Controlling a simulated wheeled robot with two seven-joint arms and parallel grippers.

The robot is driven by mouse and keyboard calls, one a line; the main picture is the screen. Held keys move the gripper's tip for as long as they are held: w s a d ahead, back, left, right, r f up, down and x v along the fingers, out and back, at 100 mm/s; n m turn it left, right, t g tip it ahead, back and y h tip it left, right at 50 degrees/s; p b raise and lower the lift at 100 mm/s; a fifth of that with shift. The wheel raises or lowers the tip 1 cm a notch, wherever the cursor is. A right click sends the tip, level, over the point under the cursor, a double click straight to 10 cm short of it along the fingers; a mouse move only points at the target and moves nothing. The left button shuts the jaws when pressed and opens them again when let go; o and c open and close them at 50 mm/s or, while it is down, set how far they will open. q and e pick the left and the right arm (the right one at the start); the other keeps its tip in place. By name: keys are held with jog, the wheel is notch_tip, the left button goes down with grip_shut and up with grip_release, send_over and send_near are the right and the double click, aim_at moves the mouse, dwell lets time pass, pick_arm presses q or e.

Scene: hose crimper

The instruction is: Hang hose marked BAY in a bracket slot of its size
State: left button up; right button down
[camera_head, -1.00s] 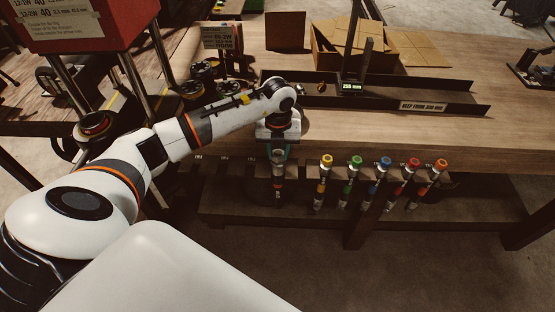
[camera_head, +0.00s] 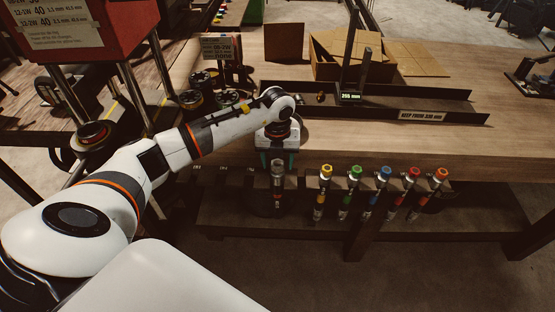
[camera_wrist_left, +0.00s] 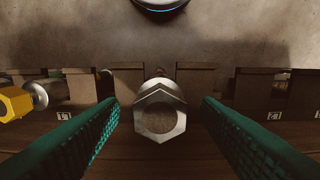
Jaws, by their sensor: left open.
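A hose with a bare metal hex end fitting (camera_head: 277,169) hangs upright in a slot of the bracket row (camera_head: 235,181) along the bench front. Its dark body goes down below the slot; I cannot read a BAY mark on it. In the left wrist view the hex fitting (camera_wrist_left: 160,92) faces the camera, seated between dark bracket blocks (camera_wrist_left: 194,78). My left gripper (camera_head: 278,160) is open just above the hose, its teal fingers apart on either side of the fitting with gaps. My right gripper is out of view.
Several hoses with coloured caps, such as a yellow one (camera_head: 326,170), hang to the right. Labelled empty slots lie to the left. A dark measuring trough (camera_head: 420,103), a cardboard box (camera_head: 325,68) and spools (camera_head: 203,80) stand on the bench. A red machine (camera_head: 85,22) stands at left.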

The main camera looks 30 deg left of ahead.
pick_arm(q)
notch_tip(320, 180, up, 12)
jog(key=b, duration=0.3)
dwell(0.5)
